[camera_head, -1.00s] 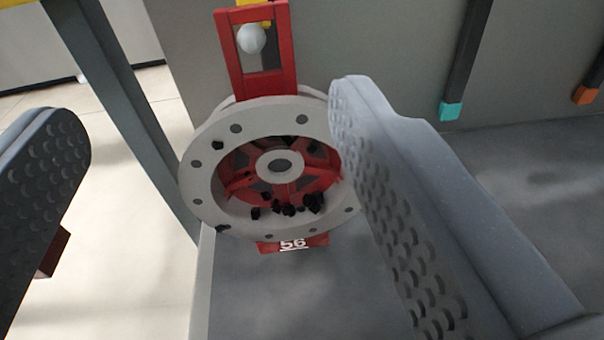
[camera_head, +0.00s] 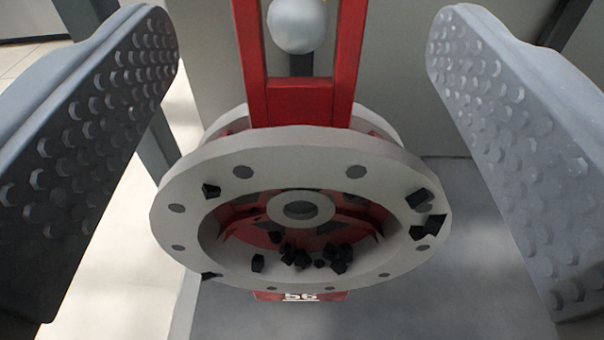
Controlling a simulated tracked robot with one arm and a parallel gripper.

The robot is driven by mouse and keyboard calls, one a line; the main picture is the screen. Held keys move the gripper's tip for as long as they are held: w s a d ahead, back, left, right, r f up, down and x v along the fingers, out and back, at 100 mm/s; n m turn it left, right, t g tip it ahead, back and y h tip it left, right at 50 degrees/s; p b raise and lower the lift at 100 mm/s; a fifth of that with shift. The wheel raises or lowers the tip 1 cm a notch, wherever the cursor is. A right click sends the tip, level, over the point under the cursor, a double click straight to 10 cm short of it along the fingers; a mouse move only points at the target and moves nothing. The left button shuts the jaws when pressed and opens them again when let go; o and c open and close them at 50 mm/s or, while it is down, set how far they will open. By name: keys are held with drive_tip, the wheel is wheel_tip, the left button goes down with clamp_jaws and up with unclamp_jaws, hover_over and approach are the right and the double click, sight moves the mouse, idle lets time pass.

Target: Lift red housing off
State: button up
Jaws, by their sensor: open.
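The red housing (camera_head: 300,103) hangs in the middle of the view. It has a red frame at the top and a round grey flange (camera_head: 185,240) with bolt holes and a central hub (camera_head: 300,207). A light grey ball (camera_head: 298,24) sits inside the frame's opening. Small black pieces (camera_head: 300,257) lie in the recess and on the flange. A red plate marked 56 (camera_head: 300,296) shows below. My gripper (camera_head: 295,75) is open, one studded finger on each side of the housing, both apart from it as far as I can see.
A grey wall stands behind the housing. A dark grey post (camera_head: 160,150) stands behind the left side. The grey floor at the lower right (camera_head: 470,270) looks clear; a pale floor shows at the left.

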drive_tip(key=w, duration=0.5)
drive_tip(key=shift+f, duration=0.1)
clamp_jaws()
